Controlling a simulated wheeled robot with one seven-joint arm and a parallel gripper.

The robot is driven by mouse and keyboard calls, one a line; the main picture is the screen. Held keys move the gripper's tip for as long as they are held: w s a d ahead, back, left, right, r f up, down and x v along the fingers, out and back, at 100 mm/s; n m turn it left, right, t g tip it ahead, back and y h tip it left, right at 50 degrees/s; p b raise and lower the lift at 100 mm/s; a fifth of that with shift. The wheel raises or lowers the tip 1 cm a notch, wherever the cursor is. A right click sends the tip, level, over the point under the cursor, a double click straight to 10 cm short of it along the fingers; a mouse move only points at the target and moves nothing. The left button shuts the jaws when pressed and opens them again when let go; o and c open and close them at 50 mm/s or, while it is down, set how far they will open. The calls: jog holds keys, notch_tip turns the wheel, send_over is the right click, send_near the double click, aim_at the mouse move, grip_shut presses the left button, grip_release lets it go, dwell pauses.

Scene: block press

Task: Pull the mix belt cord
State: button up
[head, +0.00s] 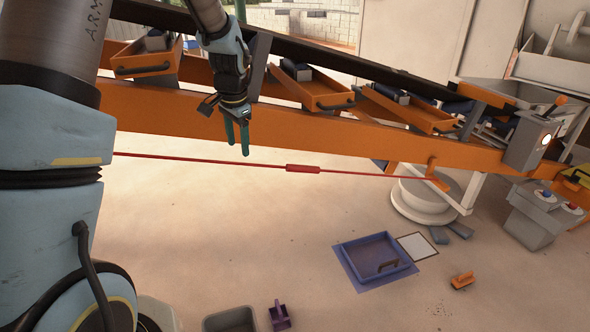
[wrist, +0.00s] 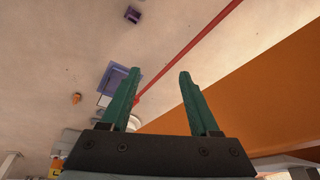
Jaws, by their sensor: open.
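The red cord (head: 230,163) runs along the side of the orange conveyor, with a thicker red grip (head: 303,168) near its middle. Its right end meets an orange bracket (head: 438,182). My gripper (head: 244,150) points down with its green fingers apart and empty, left of the red grip and close to the cord in the head view. In the wrist view the cord (wrist: 190,47) runs diagonally and passes behind the open fingers (wrist: 158,75). I cannot tell whether the fingers touch the cord.
The orange conveyor frame (head: 350,137) with several orange trays stands behind the cord. A purple tray (head: 375,257) lies on the floor at right, near an orange tool (head: 462,280). A control box with buttons (head: 540,212) stands far right. Floor in front of the cord is mostly clear.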

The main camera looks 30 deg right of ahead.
aim_at(295, 167)
jog(key=d+f+m, duration=0.2)
jog(key=d+m, duration=0.1)
jog(key=d, duration=0.6)
jog(key=d+f+m, duration=0.3)
jog(key=d+m, duration=0.1)
jog(key=d, duration=0.4)
jog(key=shift+t, duration=0.3)
jog(key=p+x, duration=0.3)
jog(key=x, duration=0.7)
jog(key=shift+s+d, duration=0.1)
jog(key=shift+d, duration=0.05)
jog(key=shift+c, duration=0.3)
grip_shut()
